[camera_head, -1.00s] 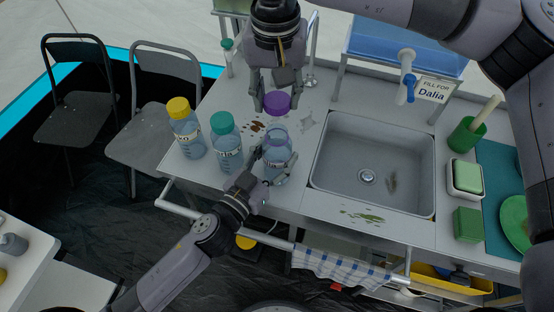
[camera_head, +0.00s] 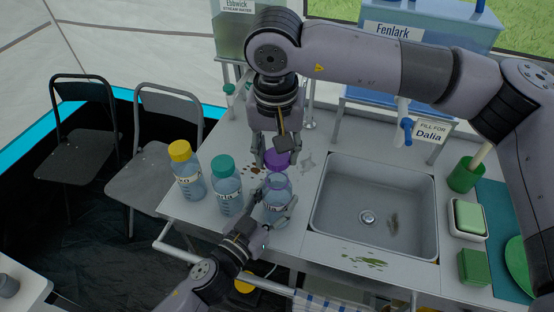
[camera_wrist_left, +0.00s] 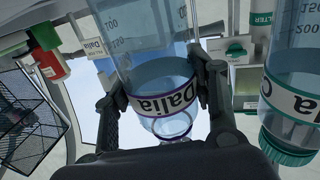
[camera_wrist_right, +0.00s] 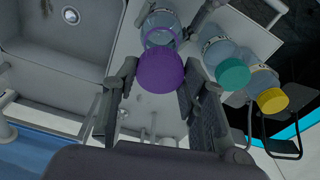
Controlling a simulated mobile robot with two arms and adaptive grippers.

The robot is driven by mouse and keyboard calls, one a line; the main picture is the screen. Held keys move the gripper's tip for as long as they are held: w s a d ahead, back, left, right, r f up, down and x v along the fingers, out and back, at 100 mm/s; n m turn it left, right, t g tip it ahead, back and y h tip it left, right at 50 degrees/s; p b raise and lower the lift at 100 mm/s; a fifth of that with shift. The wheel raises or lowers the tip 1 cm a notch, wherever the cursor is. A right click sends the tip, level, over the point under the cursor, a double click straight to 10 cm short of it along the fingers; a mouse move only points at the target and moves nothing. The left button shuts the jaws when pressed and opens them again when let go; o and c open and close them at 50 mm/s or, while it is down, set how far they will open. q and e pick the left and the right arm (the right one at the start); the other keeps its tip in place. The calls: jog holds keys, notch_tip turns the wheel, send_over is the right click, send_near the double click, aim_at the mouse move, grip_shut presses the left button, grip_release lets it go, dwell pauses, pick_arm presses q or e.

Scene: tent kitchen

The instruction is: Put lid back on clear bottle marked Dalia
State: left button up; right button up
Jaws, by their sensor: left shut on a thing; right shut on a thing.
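The clear bottle marked Dalia (camera_head: 277,188) stands upright near the counter's front edge; its label reads upside down in the left wrist view (camera_wrist_left: 163,98). My left gripper (camera_head: 272,212) is shut around its side, one finger on each side (camera_wrist_left: 160,85). The purple lid (camera_head: 277,160) is just above the bottle's mouth, between the fingers of my right gripper (camera_head: 271,156), which is shut on it. In the right wrist view the lid (camera_wrist_right: 160,69) lies nearly in line with the bottle (camera_wrist_right: 160,28). I cannot tell whether lid and neck touch.
A teal-capped bottle (camera_head: 227,189) and a yellow-capped bottle (camera_head: 187,173) stand close on the left. The sink (camera_head: 340,215) is to the right. A blue tank (camera_head: 430,38) with a tap stands behind. The counter's front edge is close.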

aim_at(277, 198)
jog(key=shift+f, duration=1.05)
jog(key=shift+f, duration=0.85)
jog(key=shift+f, duration=0.6)
